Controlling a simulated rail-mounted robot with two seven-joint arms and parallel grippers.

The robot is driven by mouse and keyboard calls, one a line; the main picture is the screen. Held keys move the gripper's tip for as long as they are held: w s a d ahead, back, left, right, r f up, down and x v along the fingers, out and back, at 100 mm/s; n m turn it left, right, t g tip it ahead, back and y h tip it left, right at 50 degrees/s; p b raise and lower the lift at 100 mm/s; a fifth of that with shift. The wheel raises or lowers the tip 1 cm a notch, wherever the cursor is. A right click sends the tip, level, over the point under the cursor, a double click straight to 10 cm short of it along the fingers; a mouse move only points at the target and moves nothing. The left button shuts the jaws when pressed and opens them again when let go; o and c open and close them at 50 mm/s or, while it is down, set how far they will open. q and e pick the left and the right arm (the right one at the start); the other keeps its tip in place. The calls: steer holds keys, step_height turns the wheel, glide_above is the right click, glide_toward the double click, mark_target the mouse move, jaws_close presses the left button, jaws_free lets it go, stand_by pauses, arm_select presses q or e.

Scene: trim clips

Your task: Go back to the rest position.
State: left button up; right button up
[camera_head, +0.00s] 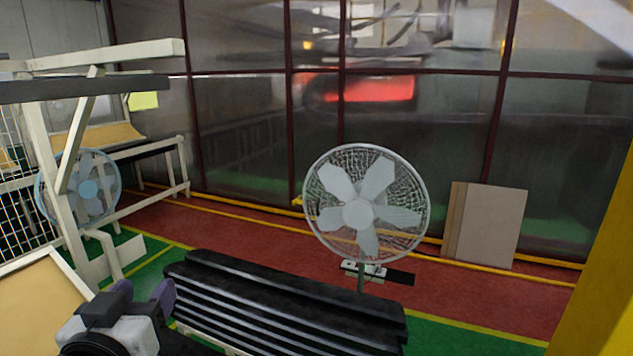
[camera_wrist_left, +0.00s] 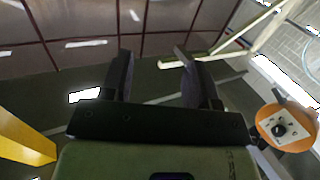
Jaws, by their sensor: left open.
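My left gripper (camera_head: 143,289) shows at the lower left of the head view, with its two purple-grey fingers apart and nothing seen between them. In the left wrist view its dark fingers (camera_wrist_left: 155,62) also stand apart, with an empty gap and a glazed wall and floor far behind. No trim clip can be made out in either view. My right gripper is in neither view.
A black ribbed surface (camera_head: 290,305) lies right of my left gripper. A white frame (camera_head: 47,150) and a tan panel (camera_head: 35,305) stand at left. A fan (camera_head: 366,202) stands behind the ribbed surface. An orange round part (camera_wrist_left: 287,127) is right of the gripper in the wrist view.

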arm_select(q)
steer(key=s+d+f+m+g+h+p, duration=0.15)
steer(key=s+f+g, duration=0.3)
steer(key=f, duration=0.95)
steer(key=s+d+f+m+g+h+p, duration=0.1)
steer(key=s+d+f+m+g, duration=0.3)
steer(key=f, duration=0.9)
steer(key=s+a+f+n+g+p, duration=0.1)
steer(key=s+f+g, duration=0.1)
steer(key=s+f, duration=0.5)
steer(key=s+f+n+g+p, duration=0.1)
steer(key=s+f+g, duration=0.2)
steer(key=s+f, duration=0.4)
steer(key=s, duration=0.6)
steer(key=shift+s+a+f, duration=0.3)
steer(key=shift+a+f, duration=0.05)
steer(key=shift+f, duration=0.05)
